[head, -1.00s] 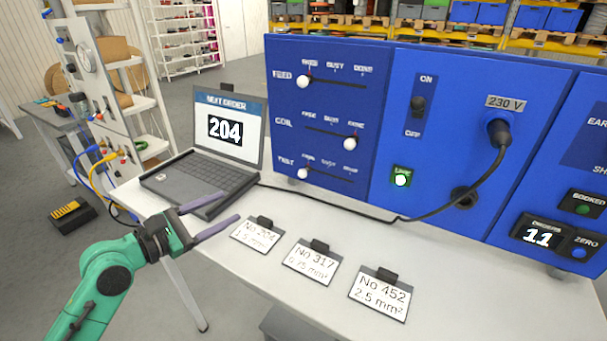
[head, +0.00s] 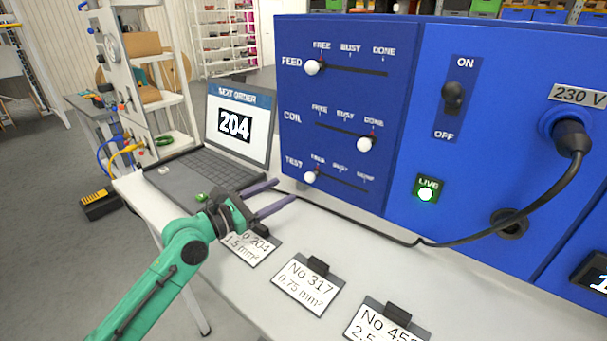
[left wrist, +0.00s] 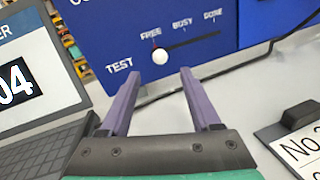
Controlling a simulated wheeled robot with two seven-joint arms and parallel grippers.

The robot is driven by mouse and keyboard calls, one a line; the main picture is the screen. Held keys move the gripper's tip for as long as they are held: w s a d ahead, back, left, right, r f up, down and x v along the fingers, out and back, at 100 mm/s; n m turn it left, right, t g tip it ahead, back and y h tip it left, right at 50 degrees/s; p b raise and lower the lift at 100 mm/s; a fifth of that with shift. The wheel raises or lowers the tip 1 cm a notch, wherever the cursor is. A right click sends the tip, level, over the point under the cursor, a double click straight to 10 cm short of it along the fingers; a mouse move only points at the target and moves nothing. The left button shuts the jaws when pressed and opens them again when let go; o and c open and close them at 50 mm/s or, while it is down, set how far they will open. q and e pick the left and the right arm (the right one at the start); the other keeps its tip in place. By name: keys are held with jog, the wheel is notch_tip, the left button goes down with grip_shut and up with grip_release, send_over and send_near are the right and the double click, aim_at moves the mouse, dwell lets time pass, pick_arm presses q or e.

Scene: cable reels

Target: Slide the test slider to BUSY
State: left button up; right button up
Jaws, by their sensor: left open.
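The test slider's white knob (head: 310,177) sits at the FREE end of its slot on the blue panel (head: 345,110). In the left wrist view the same knob (left wrist: 160,84) shows beside the red mark under FREE, with BUSY in the middle and DONE at the far end. My left gripper (head: 287,194) is open and empty, below and in front of the TEST row, apart from the knob. In the left wrist view its two purple fingers (left wrist: 157,80) point toward the knob, which appears between their tips. My right gripper is not in view.
A laptop (head: 222,145) showing 204 stands left of the panel. Tags No 317 (head: 308,285) and others lie on the white table. A black cable (head: 400,241) runs along the panel's foot. The feed knob (head: 312,67) and coil knob (head: 364,144) are above.

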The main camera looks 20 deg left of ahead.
aim_at(306, 179)
pick_arm(q)
jog(key=p+x, duration=0.1)
jog(key=x, duration=0.6)
jog(key=shift+w+d+r+p, duration=0.1)
jog(key=shift+w+d+p, duration=0.05)
jog(key=shift+w+p, duration=0.2)
jog(key=shift+w+d, duration=0.15)
jog(key=shift+d, duration=0.05)
grip_shut()
jog(key=shift+a, duration=0.1)
dwell(0.5)
